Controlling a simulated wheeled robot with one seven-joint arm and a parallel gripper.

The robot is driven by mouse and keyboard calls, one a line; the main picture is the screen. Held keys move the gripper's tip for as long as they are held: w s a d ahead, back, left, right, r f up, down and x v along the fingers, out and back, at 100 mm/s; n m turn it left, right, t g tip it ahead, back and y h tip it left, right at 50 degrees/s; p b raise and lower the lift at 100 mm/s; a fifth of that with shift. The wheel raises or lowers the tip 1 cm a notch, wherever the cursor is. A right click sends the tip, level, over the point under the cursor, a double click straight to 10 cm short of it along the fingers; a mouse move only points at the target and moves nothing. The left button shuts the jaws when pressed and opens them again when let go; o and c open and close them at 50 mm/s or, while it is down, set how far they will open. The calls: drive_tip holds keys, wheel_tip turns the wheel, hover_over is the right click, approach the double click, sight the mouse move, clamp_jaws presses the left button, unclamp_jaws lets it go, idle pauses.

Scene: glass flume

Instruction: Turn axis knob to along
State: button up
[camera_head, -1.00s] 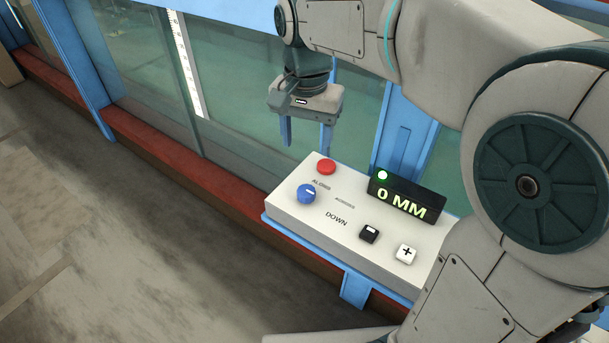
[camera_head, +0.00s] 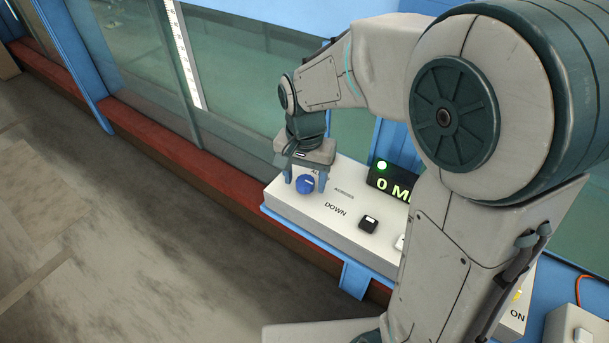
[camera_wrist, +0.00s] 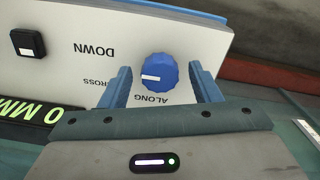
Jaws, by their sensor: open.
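The blue axis knob (camera_head: 305,184) sits on the sloping white control panel (camera_head: 290,205). In the wrist view the knob (camera_wrist: 160,73) has a white pointer line aimed left, toward the ACROSS label (camera_wrist: 99,83), which a finger partly covers. The ALONG label (camera_wrist: 151,99) lies just below the knob there. My gripper (camera_head: 305,177) is over the panel with its blue fingers on either side of the knob. In the wrist view the gripper (camera_wrist: 161,85) is open, with visible gaps between the fingers and the knob.
A black button (camera_head: 368,223) and the DOWN label are to the right of the knob. The display (camera_head: 392,182) reads 0 MM beside a lit green lamp, partly hidden by my arm. Flume glass rises behind the panel.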

drive_tip(key=c, duration=1)
drive_tip(key=n, duration=0.4)
drive_tip(key=shift+d+n, duration=0.1)
drive_tip(key=shift+n, duration=0.3)
drive_tip(key=n, duration=0.4)
drive_tip(key=shift+w+r+n, duration=0.1)
drive_tip(key=shift+n, duration=0.2)
drive_tip(key=n, duration=0.4)
drive_tip(key=shift+n, duration=2.3)
